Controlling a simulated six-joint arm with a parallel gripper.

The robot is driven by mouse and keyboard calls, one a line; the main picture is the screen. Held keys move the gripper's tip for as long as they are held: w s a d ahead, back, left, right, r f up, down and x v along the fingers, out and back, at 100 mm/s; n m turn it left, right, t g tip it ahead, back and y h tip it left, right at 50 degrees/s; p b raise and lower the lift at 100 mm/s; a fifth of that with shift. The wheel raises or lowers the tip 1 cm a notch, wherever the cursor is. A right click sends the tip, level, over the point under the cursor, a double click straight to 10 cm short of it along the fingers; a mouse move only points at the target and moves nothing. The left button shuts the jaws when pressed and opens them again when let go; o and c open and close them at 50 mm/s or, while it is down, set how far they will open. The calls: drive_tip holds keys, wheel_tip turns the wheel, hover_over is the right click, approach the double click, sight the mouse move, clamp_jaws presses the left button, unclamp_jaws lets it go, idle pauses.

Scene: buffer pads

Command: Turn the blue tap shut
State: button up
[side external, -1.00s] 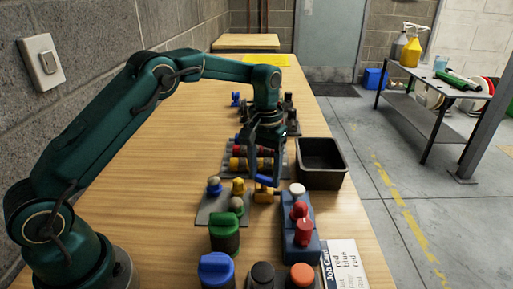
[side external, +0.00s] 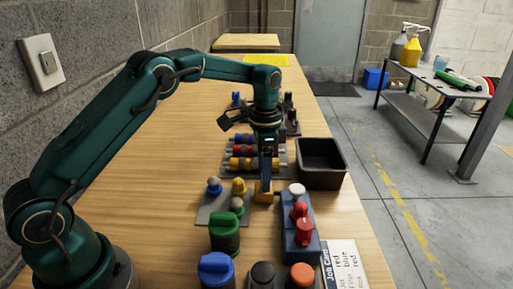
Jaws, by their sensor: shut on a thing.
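The tap has a brass-yellow body (side external: 263,193) and stands on the table left of a blue block with red and white knobs. My gripper (side external: 266,176) points straight down over the tap. It is shut on the tap's blue handle, which is mostly hidden behind the near finger. The handle seems to lie roughly along my line of view, so its exact angle is hard to tell.
A black bin (side external: 320,181) stands right of the gripper. Behind the tap is a rack (side external: 283,171) of coloured cylinders. A grey plate (side external: 205,213) with small knobs lies to the left. The blue block (side external: 301,258) and a job card (side external: 343,262) are in front right.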

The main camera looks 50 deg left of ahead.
drive_tip(key=shift+r+m, duration=0.1)
drive_tip(key=shift+m, duration=0.8)
drive_tip(key=o, duration=1.1)
drive_tip(key=shift+r, duration=2.55)
